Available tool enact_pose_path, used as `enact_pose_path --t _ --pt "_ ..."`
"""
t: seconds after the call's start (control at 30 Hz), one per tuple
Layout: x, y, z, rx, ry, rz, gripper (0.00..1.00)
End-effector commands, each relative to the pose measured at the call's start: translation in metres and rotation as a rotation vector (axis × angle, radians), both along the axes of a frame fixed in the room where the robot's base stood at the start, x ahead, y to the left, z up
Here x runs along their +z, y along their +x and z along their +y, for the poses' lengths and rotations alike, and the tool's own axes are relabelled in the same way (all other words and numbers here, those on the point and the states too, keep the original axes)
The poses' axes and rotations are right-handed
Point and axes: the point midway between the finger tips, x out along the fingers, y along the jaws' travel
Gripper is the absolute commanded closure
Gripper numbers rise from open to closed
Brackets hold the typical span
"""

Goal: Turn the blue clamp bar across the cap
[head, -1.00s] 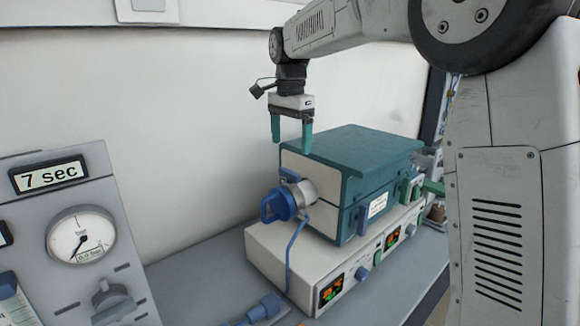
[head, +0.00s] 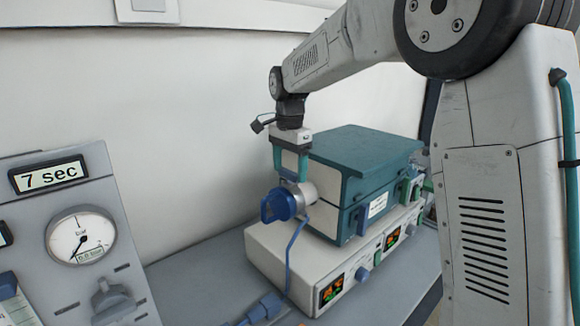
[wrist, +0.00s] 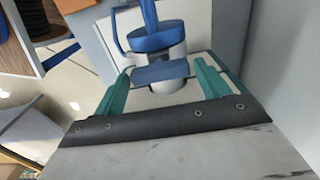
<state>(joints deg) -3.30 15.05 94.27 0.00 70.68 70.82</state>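The furnace's tube end carries a round blue cap (head: 279,205) on a silver collar (head: 309,191), facing the front left. The cap also shows in the wrist view (wrist: 154,38). The blue clamp bar (wrist: 160,72) lies nearer the wrist camera than the cap, roughly level across the gap between my fingers. My gripper (head: 290,174) points straight down over the collar, just behind the cap. In the wrist view my gripper (wrist: 163,68) is open, with one green finger on each side of the bar. Contact cannot be told. In the head view the fingers mostly hide the bar.
The teal-lidded furnace (head: 368,150) stands on a white control base (head: 300,262) right beside the fingers. A blue hose (head: 291,245) hangs from the cap area to the bench. A grey gauge panel (head: 115,225) stands at left. The white wall (head: 150,120) is behind.

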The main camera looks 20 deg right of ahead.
Motion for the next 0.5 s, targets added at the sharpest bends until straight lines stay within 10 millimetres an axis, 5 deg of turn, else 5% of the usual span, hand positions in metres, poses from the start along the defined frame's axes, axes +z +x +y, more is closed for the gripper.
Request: enact_pose_path --t 0.03,0.1,0.5 --pt "0.0001 0.0001 0.0001 0.000 0.000 0.000 0.41" --pt "0.0002 0.0001 0.0001 0.000 0.000 0.000 0.58" --pt "0.0005 0.0003 0.0005 0.055 0.000 -0.001 0.57"
